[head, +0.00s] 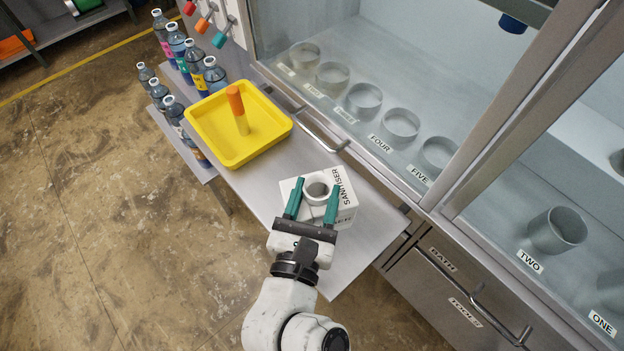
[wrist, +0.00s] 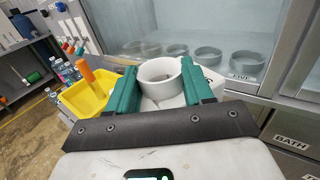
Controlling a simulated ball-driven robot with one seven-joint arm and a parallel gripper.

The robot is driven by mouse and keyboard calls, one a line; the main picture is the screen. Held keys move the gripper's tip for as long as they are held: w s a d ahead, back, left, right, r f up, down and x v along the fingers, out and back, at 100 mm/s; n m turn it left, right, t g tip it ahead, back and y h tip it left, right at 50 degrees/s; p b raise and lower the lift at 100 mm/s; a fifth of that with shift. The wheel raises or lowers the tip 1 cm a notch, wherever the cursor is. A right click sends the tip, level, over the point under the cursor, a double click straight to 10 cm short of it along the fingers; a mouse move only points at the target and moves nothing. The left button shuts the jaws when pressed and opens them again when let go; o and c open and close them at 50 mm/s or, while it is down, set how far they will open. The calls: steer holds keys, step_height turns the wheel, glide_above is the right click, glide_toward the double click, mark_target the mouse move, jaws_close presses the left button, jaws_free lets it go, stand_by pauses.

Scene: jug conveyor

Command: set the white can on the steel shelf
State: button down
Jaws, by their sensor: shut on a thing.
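The white can (head: 318,190) is a short, open-topped cylinder, upright between the teal fingers of my gripper (head: 313,200). My gripper is shut on it. In the wrist view the can (wrist: 160,70) shows between the fingers, with its rim and hollow inside visible; its lower part is partly hidden. The can overlaps a white box labelled SANITISER (head: 346,205) in the head view, and I cannot tell whether it touches the box. The steel shelf (head: 355,255) is a grey ledge along the cabinet front, beneath the box and the gripper.
A yellow tray (head: 202,140) holding an orange-topped tube (head: 238,110) stands on the shelf, up and left. Several bottles (head: 195,65) stand beyond it. A glass-fronted cabinet (head: 400,60) with numbered rings borders the shelf. The shelf's near right end is bare.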

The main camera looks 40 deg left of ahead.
mark_target(314, 189)
steer(key=w+a+f+b, duration=0.2)
steer(key=w+a+f, duration=0.3)
steer(key=f, duration=0.5)
steer(key=shift+w+a+b, duration=0.25)
steer(key=shift+w+b, duration=0.15)
steer(key=shift+w, duration=0.05)
steer(key=shift+f, duration=0.15)
steer(key=shift+c, duration=2.1)
jaws_free()
steer(key=shift+f, duration=0.15)
steer(key=b+v, duration=0.1)
steer(key=v, duration=1.1)
steer(key=shift+b, duration=0.3)
